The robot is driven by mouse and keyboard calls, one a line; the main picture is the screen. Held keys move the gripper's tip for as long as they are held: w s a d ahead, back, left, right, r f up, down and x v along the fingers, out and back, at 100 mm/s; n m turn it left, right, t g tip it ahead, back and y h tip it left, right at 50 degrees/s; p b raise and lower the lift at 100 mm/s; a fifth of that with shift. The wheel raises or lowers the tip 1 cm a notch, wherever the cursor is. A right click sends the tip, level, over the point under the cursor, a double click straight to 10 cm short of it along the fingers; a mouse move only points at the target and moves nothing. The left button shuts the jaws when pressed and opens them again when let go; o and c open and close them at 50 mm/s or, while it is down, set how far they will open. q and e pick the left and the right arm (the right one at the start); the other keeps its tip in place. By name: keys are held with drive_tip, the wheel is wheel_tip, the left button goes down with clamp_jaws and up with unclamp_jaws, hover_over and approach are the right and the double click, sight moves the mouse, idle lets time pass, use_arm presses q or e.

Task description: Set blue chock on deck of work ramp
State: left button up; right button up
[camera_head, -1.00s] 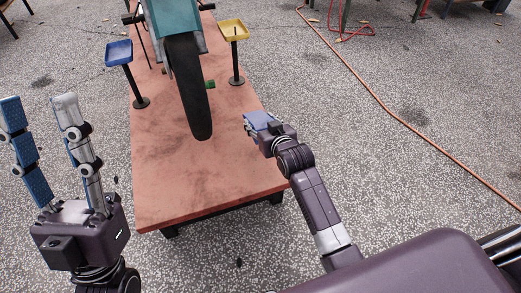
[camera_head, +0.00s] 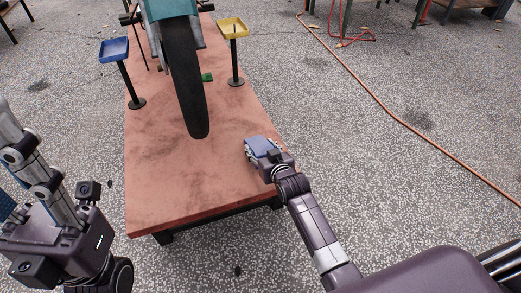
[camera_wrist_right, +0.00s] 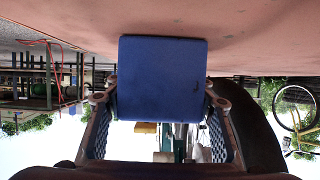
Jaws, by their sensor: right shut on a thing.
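The blue chock (camera_head: 261,146) is in my right gripper (camera_head: 264,152), over the right front part of the reddish work ramp deck (camera_head: 165,200). In the right wrist view the chock (camera_wrist_right: 162,80) fills the space between the two fingers, its upper part in front of the deck surface (camera_wrist_right: 255,40), which shows inverted at the top. I cannot tell whether it touches the deck. My left gripper (camera_head: 15,165) is at the left edge, off the ramp, its fingers apart and partly cut off, with nothing seen between them.
A motorcycle wheel (camera_head: 183,90) stands on the deck's middle. A blue tray (camera_head: 114,50) and a yellow tray (camera_head: 233,27) on posts flank it. A small green block (camera_head: 207,77) lies beside the wheel. An orange cable (camera_head: 370,90) runs along the floor at right. The deck's front is clear.

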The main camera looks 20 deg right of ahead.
drive_tip(key=shift+r, duration=0.15)
drive_tip(key=o, duration=1.5)
drive_tip(key=shift+f, duration=0.2)
drive_tip(key=shift+o, duration=0.2)
